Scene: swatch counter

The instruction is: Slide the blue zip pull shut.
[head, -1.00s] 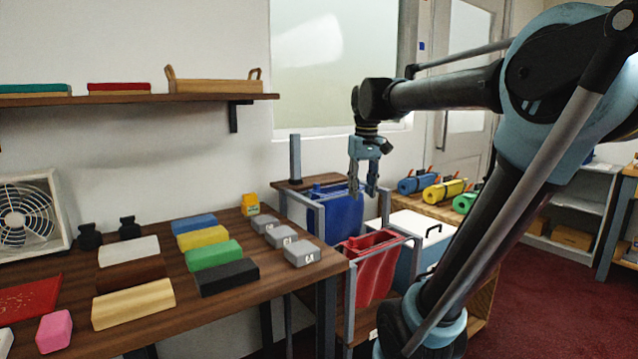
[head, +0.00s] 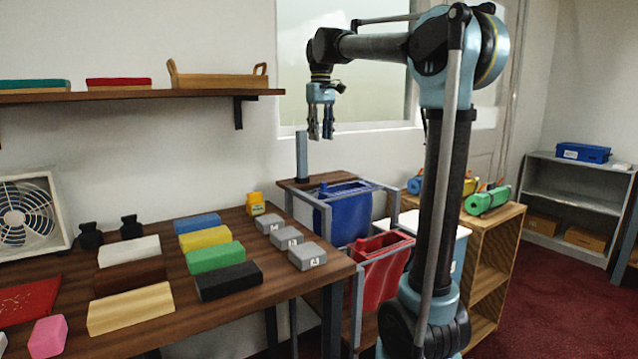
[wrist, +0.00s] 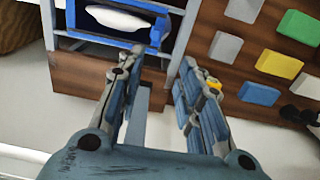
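The blue bag (head: 352,218) hangs in a metal frame behind the counter's right end. In the wrist view, the blue bag (wrist: 125,38) has an open mouth showing something white inside. A small blue piece (wrist: 158,32) at the right side of that mouth looks like the blue zip pull. My gripper (head: 320,137) is high above and left of the bag, pointing down. Its fingers (wrist: 160,92) are apart with nothing gripped.
A grey upright post (head: 301,158) stands close below my gripper, beside the blue bag. A red bag (head: 384,270) hangs in front. The wooden counter (head: 225,308) holds coloured blocks and grey weights. A wall shelf (head: 205,96) is at upper left.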

